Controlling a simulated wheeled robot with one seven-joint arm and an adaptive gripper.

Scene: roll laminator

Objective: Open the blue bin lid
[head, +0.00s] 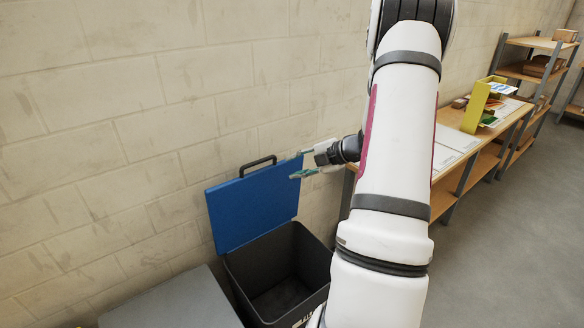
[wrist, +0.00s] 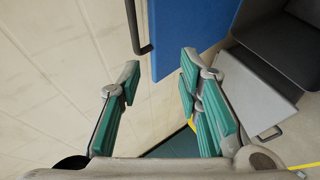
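The blue bin lid (head: 248,208) stands raised, tilted up near the wall behind the dark grey bin (head: 240,285), whose empty-looking inside shows. A black handle (head: 258,164) sits at the lid's top edge. My gripper (head: 297,166) is in front of the lid's upper right corner, close to the handle; I cannot tell from the head view if it touches the lid. In the wrist view my gripper (wrist: 157,85) has its green-padded fingers spread with nothing between them. The blue lid (wrist: 190,30) and its handle (wrist: 138,35) lie just beyond the fingertips.
A block wall (head: 110,120) runs close behind the bin. A grey box top (head: 170,303) stands left of the bin. A wooden bench (head: 455,155) with papers and a yellow holder (head: 480,105) stands right, with shelves (head: 530,70) beyond. Open floor (head: 500,240) lies at right.

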